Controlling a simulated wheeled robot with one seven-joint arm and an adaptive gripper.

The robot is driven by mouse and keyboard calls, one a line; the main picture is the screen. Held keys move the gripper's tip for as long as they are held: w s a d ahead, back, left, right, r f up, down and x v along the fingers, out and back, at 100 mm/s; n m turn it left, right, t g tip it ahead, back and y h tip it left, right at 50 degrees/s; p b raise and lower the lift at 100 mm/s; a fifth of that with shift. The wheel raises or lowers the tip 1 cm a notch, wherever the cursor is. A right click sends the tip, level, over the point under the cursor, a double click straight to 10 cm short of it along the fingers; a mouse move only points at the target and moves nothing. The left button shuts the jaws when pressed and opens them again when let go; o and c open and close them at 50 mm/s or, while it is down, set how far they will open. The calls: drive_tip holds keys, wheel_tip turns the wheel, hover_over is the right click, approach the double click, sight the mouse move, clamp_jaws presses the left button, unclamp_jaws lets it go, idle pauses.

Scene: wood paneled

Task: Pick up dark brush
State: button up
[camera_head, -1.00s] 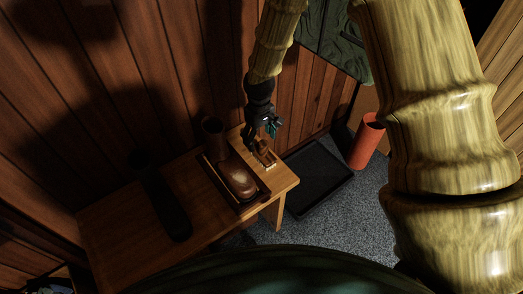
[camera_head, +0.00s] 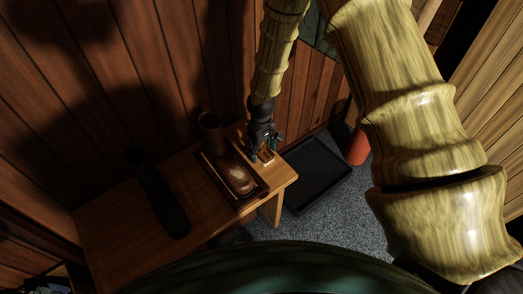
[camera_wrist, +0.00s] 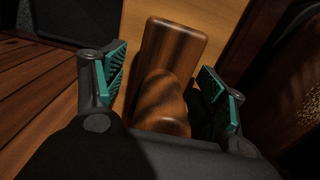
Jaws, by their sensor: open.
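The dark brush, a brown wooden block with a rounded grip, (camera_wrist: 172,50) stands between my gripper's fingers in the wrist view. In the head view the brush (camera_head: 267,157) shows small and partly hidden at the table's right end. My gripper (camera_wrist: 165,70) is open, with one green-padded finger on each side of the brush. Gaps show between the pads and the wood. In the head view my gripper (camera_head: 262,152) points down over the brush, just right of the tray.
The wooden table (camera_head: 105,215) holds a dark tray (camera_head: 212,178) with a rounded brown object (camera_head: 238,178), a brown cylinder (camera_head: 209,128) and a long dark object (camera_head: 160,195). A black floor tray (camera_head: 318,172) and a red bin (camera_head: 358,147) are to the right. A panelled wall stands behind.

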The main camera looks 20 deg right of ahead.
drive_tip(key=c, duration=1.2)
drive_tip(key=shift+r, duration=0.1)
drive_tip(key=shift+r, duration=0.6)
wheel_tip(320, 180, up, 3)
drive_tip(key=shift+f, duration=0.2)
drive_tip(key=s+d, duration=0.2)
drive_tip(key=s, duration=0.5)
drive_tip(key=s+d+r, duration=0.1)
drive_tip(key=s+d, duration=0.1)
drive_tip(key=s, duration=0.6)
drive_tip(key=shift+s+d+p, duration=0.15)
drive_tip(key=shift+d+p, duration=0.2)
drive_tip(key=shift+d, duration=0.05)
